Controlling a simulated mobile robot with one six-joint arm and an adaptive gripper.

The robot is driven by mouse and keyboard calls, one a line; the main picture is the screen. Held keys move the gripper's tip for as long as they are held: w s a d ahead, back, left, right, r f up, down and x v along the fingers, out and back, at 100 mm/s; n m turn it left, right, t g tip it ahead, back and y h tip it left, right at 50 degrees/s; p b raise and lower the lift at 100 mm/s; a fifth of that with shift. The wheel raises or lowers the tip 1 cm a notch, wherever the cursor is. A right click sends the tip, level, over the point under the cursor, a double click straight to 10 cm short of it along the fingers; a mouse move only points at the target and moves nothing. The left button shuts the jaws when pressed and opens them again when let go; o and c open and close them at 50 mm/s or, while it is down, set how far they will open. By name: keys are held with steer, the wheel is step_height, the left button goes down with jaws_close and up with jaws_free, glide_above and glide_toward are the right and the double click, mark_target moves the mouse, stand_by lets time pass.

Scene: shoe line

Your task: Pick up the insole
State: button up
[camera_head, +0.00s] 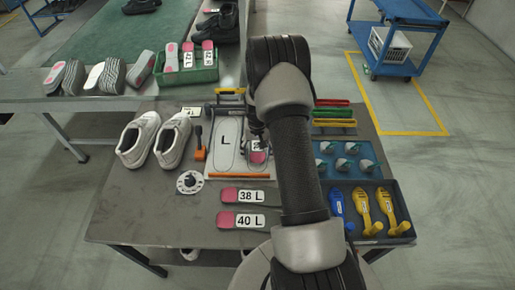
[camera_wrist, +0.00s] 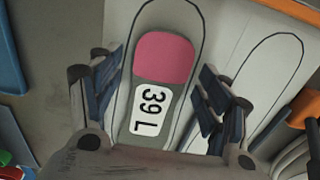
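An insole labelled 39 L (camera_wrist: 155,95), grey with a pink heel end, lies in an outline on the white board (camera_wrist: 215,40). It also shows in the head view (camera_head: 257,157), partly hidden by my arm. My gripper (camera_wrist: 160,88) is open, with one finger on each side of the insole and visible gaps between. How far above the insole the fingertips are, I cannot tell. Insoles labelled 38 L (camera_head: 250,196) and 40 L (camera_head: 248,220) lie on the table in front of the board.
White shoes (camera_head: 155,140) stand left of the board. An orange bar (camera_head: 238,175) lies along its near edge. To the right are a teal tray (camera_head: 348,158) and a dark tray with blue and yellow tools (camera_head: 371,208). A green crate of insoles (camera_head: 190,72) stands behind.

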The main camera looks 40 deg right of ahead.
steer(key=c, duration=0.9)
steer(key=shift+s, duration=0.1)
